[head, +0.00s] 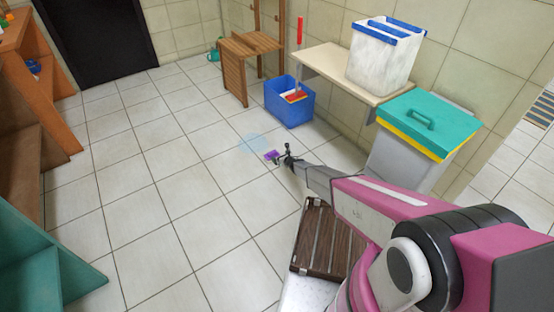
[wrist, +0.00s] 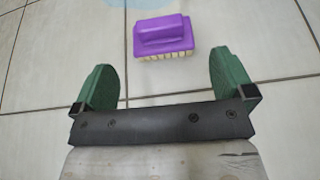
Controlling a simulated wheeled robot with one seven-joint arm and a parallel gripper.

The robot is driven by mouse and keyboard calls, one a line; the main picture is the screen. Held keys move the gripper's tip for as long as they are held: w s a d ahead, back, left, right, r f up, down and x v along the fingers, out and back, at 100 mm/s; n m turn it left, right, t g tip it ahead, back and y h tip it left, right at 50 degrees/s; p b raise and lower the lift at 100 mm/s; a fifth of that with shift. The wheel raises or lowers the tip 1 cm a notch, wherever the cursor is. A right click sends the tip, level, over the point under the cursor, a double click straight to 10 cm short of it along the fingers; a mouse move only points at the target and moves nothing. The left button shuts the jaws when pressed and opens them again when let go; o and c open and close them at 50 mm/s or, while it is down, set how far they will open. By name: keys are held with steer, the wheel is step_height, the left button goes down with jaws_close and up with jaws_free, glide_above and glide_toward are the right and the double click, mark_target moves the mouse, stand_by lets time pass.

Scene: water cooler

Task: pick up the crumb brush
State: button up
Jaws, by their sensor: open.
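The crumb brush (head: 271,155) is a small purple block lying on the tiled floor. In the wrist view the brush (wrist: 163,35) has a purple handle on top and pale bristles along its lower edge. My gripper (head: 288,155) is near the brush, just to its right in the head view. In the wrist view my gripper (wrist: 160,75) has two green fingers spread wide, with nothing between them. The brush lies ahead of the fingertips, roughly centred between them. I cannot tell how high the fingers are above the floor.
A pale blue round patch (head: 253,143) marks the floor beside the brush. A blue bin (head: 289,108) stands behind, next to a bench (head: 335,75). A grey bin with a teal lid (head: 428,122) and a brown slatted piece (head: 328,240) are near my arm. Floor to the left is clear.

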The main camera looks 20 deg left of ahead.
mark_target(272, 152)
steer(key=x, duration=1)
steer(key=shift+a+f, duration=0.1)
steer(key=shift+f, duration=0.1)
steer(key=shift+s, duration=0.1)
steer(key=c, duration=0.9)
